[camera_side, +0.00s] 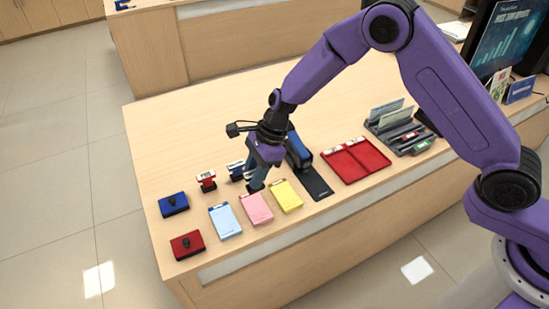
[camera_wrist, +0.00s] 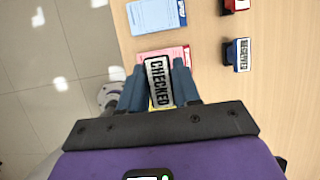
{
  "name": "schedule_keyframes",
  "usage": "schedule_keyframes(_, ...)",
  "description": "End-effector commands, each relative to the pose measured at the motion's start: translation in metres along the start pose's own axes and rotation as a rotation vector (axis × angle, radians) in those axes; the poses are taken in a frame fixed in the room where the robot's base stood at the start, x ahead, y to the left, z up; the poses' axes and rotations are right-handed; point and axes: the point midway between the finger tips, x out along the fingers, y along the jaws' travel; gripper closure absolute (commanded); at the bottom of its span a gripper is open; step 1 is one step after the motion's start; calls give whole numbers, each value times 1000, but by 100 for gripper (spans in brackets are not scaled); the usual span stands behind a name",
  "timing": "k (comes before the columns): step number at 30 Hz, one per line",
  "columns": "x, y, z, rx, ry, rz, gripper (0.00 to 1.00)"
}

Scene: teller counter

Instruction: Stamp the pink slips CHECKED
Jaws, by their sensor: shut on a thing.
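My gripper (camera_side: 257,184) is shut on a stamp whose white label reads CHECKED (camera_wrist: 158,82) in the wrist view. In the side view the fingers hide most of that stamp. The gripper is just behind the pink slips (camera_side: 256,209), near their back edge. In the wrist view part of the pink slips (camera_wrist: 172,53) shows beside the stamp. I cannot tell whether the stamp touches anything. A blue ink pad (camera_side: 174,205) and a red ink pad (camera_side: 187,245), each with a dark knob on top, lie at the left end of the counter.
Light blue slips (camera_side: 225,221) and yellow slips (camera_side: 286,196) flank the pink ones. A red stamp (camera_side: 207,181) and a blue RECEIVED stamp (camera_wrist: 237,55) stand behind. Right of the gripper are a blue device with a black base (camera_side: 314,184), a red tray (camera_side: 379,157) and a grey organizer (camera_side: 408,145).

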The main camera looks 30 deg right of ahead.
Motion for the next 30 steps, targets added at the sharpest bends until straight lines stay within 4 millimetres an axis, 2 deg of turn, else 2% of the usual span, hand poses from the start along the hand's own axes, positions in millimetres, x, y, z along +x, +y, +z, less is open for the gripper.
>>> schedule_keyframes(4, 8, 0, 2, 2, -1, 0, 88)
schedule_keyframes(18, 46, 0, -15, 2, -1, 0, 88)
schedule_keyframes(30, 58, 0, -20, 1, -1, -2, 88)
